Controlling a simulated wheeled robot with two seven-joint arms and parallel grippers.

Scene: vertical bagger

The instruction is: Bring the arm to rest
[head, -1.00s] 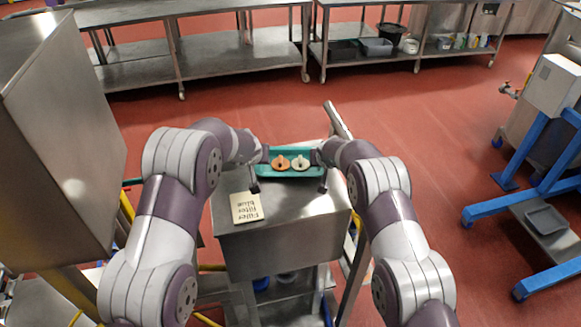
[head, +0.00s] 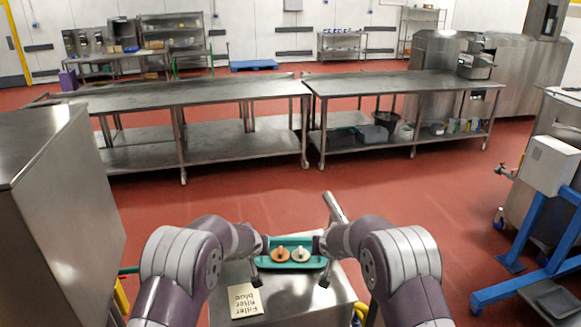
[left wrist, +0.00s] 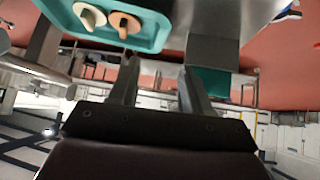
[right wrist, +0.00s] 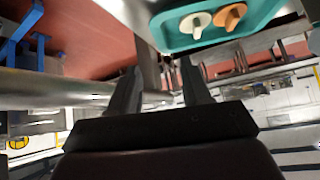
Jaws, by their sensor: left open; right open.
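A teal tray (head: 292,242) rests on the steel stand, holding an orange disc (head: 280,255) and a cream disc (head: 301,255), each with an upright peg. My left gripper (head: 259,268) is at the tray's left end and my right gripper (head: 322,266) is at its right end. In the left wrist view the open jaws (left wrist: 158,75) have nothing between them, and the tray (left wrist: 150,35) lies at the top left. In the right wrist view the open jaws (right wrist: 160,75) are also empty, with the tray (right wrist: 215,40) at the top right.
A card reading "Filter blue" (head: 243,301) lies on the stand (head: 300,300). A steel cabinet (head: 60,200) stands close on the left. A blue frame (head: 535,235) stands on the right. Long steel tables (head: 200,93) stand beyond open red floor.

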